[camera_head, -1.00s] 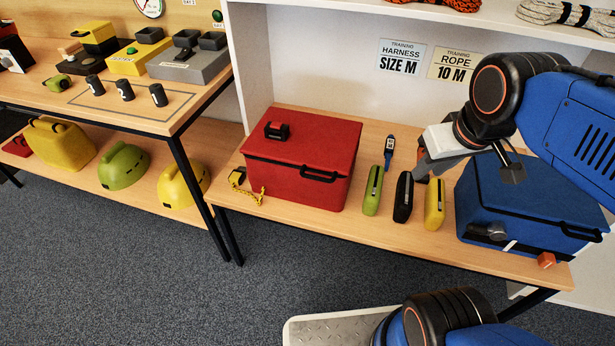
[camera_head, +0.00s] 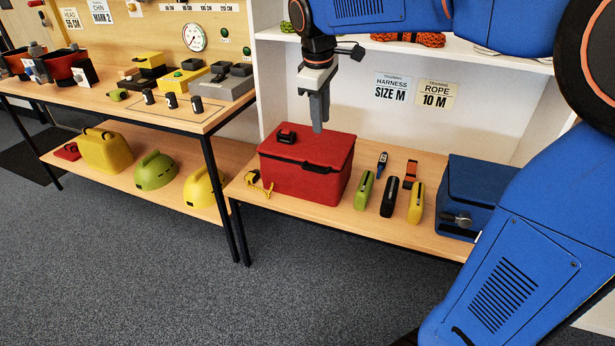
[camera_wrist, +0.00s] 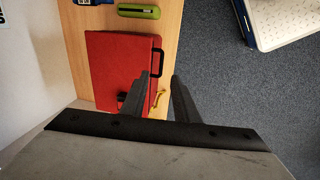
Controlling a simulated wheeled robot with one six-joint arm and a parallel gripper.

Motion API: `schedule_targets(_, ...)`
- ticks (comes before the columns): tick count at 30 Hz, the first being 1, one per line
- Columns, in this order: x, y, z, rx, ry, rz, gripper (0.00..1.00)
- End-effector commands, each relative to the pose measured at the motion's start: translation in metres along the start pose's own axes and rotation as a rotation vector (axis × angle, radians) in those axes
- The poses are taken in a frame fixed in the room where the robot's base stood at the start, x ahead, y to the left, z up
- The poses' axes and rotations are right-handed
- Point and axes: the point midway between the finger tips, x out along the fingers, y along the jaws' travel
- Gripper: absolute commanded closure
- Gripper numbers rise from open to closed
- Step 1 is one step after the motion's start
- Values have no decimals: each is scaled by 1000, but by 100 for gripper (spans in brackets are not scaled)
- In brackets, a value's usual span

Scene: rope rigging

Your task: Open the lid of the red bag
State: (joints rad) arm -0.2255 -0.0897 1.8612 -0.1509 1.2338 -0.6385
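The red bag (camera_head: 305,185) stands on the wooden shelf right of the middle bench, with its lid (camera_head: 318,148) shut.
A yellow strap item (camera_head: 258,184) lies left of the bag. Green (camera_head: 363,191), black (camera_head: 388,196) and yellow (camera_head: 416,203) tools stand to its right, then a blue bag (camera_head: 470,185). A white upper shelf (camera_head: 470,58) with ropes hangs above. The floor in front is clear.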

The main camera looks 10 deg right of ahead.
Motion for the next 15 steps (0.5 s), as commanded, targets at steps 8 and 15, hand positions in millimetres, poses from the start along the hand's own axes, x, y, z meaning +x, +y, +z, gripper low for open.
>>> schedule_targets(8,9,6,-14,-42,-13,-3,72)
schedule_targets(15,43,6,-13,-40,-14,-4,72)
